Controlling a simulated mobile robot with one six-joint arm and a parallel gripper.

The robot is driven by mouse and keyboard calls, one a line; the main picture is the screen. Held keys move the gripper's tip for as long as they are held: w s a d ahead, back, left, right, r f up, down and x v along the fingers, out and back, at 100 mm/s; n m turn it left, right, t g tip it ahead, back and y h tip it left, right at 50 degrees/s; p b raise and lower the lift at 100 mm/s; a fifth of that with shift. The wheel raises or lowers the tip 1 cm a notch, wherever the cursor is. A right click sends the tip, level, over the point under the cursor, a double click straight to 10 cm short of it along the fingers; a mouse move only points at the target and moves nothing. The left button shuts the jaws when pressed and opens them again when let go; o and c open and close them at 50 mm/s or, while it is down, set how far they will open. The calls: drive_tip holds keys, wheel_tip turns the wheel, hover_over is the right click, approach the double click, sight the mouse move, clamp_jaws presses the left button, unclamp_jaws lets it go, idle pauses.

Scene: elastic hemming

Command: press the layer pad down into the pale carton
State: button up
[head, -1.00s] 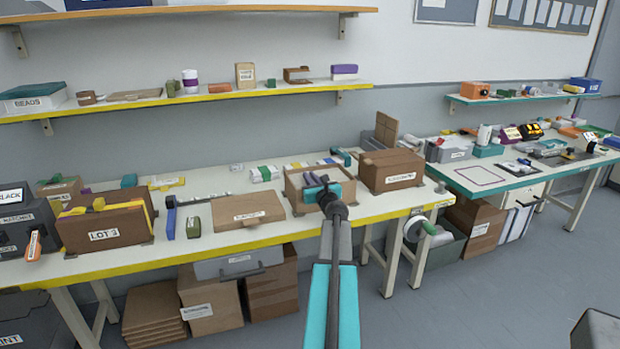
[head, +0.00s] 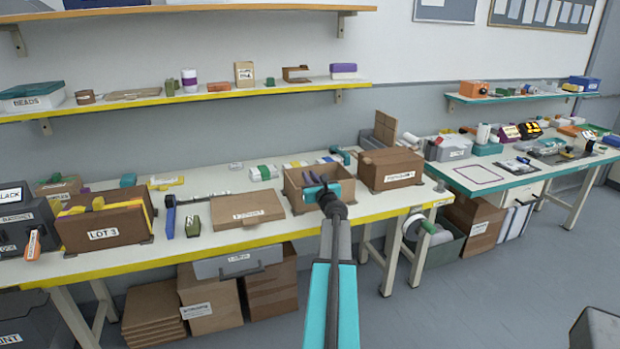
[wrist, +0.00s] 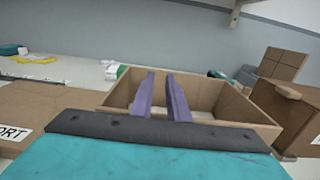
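The pale carton (head: 292,196) stands open-topped on the bench, left of a closed brown carton. It also shows in the wrist view (wrist: 205,88), with its far and side walls visible and its near side hidden by my gripper body. My gripper (head: 314,178) is over the carton, its purple fingers reaching across the opening. In the wrist view the fingers (wrist: 160,78) stand a little apart with nothing seen between them. I cannot pick out the layer pad for sure; much of the carton's floor is hidden. Contact between fingers and carton cannot be told.
The closed brown carton (head: 390,170) stands close on the right. A flat labelled cardboard box (head: 248,209) lies to the left. A brown LOT 3 case (head: 103,228) is farther left. A shelf (head: 200,96) runs above the bench along the wall.

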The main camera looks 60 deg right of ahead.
drive_tip(key=shift+a+f, duration=0.1)
drive_tip(key=shift+f, duration=0.15)
drive_tip(key=o, duration=0.5)
drive_tip(key=shift+a, duration=0.15)
drive_tip(key=shift+s+a+f, duration=0.1)
drive_tip(key=shift+s, duration=0.05)
drive_tip(key=b+v, duration=0.2)
drive_tip(key=v, duration=1.1)
drive_tip(key=shift+s+r, duration=0.3)
idle(0.4)
